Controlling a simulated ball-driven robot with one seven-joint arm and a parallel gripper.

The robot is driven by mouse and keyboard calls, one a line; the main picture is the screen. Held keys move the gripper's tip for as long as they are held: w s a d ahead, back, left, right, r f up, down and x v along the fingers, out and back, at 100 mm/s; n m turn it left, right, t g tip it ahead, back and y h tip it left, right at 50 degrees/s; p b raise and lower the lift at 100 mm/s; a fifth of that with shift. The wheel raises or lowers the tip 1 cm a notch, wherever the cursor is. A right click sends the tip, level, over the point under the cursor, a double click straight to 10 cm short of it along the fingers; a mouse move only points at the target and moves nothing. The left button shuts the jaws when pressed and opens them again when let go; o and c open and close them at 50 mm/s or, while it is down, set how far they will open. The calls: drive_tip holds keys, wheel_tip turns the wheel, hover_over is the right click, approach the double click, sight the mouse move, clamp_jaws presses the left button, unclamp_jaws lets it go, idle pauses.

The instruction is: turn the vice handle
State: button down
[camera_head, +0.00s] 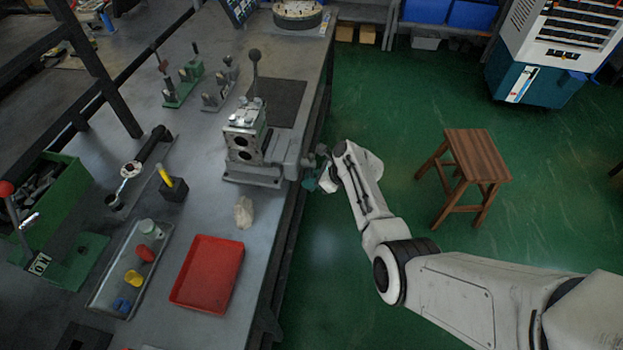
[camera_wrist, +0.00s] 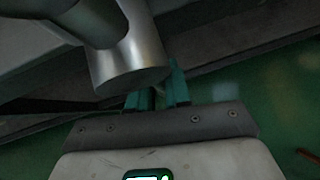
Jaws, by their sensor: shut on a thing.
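The grey vice (camera_head: 250,178) sits at the right edge of the workbench with a metal valve block (camera_head: 245,143) standing in its jaws. Its handle end (camera_head: 322,150) sticks out past the bench edge. My gripper (camera_head: 313,180) is at this end, its teal fingers shut on the vice handle. In the wrist view a bright metal cylinder (camera_wrist: 127,62) of the vice screw stands in front of my gripper (camera_wrist: 160,92) and hides part of the fingers. The gripped part of the handle is mostly hidden.
A red tray (camera_head: 207,274) and a pale lump (camera_head: 243,212) lie on the bench left of my arm. A lever with a ball knob (camera_head: 254,56) rises behind the block. A wooden stool (camera_head: 466,160) stands on the green floor to the right, clear of my arm.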

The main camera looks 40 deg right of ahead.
drive_tip(key=shift+s+a+f, duration=0.1)
drive_tip(key=shift+a+f, duration=0.05)
drive_tip(key=c, duration=1.2)
unclamp_jaws()
drive_tip(key=shift+s+d+r, duration=0.25)
drive_tip(key=shift+r, duration=0.25)
drive_tip(key=p+v, duration=0.1)
drive_tip(key=v, duration=0.8)
drive_tip(key=shift+s+r+p, duration=0.15)
drive_tip(key=shift+s+p, duration=0.15)
drive_tip(key=shift+p, duration=0.1)
